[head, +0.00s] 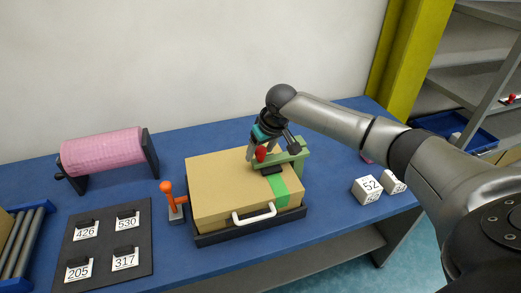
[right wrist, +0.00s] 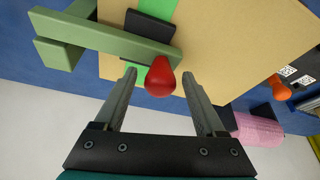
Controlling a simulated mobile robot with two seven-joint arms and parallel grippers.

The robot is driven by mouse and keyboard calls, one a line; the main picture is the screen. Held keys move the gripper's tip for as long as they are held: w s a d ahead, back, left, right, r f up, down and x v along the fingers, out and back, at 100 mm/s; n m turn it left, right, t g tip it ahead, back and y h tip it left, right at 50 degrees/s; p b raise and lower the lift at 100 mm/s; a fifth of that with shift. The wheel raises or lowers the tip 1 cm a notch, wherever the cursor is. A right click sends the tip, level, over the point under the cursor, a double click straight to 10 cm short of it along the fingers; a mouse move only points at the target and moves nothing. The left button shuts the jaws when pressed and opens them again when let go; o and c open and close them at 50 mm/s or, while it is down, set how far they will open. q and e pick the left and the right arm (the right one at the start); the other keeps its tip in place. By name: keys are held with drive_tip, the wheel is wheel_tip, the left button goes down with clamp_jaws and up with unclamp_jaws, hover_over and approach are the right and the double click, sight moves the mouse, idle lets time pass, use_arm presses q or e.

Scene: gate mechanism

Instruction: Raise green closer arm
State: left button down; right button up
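The green closer arm (head: 290,157) reaches from its post at the right over the top of a tan box (head: 215,180). It lies low, close to the lid, above a green strip (head: 278,188). In the right wrist view the green arm (right wrist: 105,37) ends at a red knob (right wrist: 160,78). My right gripper (right wrist: 160,82) is open, with one finger on each side of the red knob and a gap to both. In the head view my right gripper (head: 261,152) partly hides the knob. My left gripper is not in view.
An orange-knobbed lever (head: 168,190) stands left of the box, beside a black board (head: 105,245) with numbered tags. A pink roll (head: 100,153) is at the back left. White numbered blocks (head: 367,190) sit at the right. The box has a white front handle (head: 254,214).

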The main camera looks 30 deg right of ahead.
clamp_jaws()
idle(0.3)
idle(0.9)
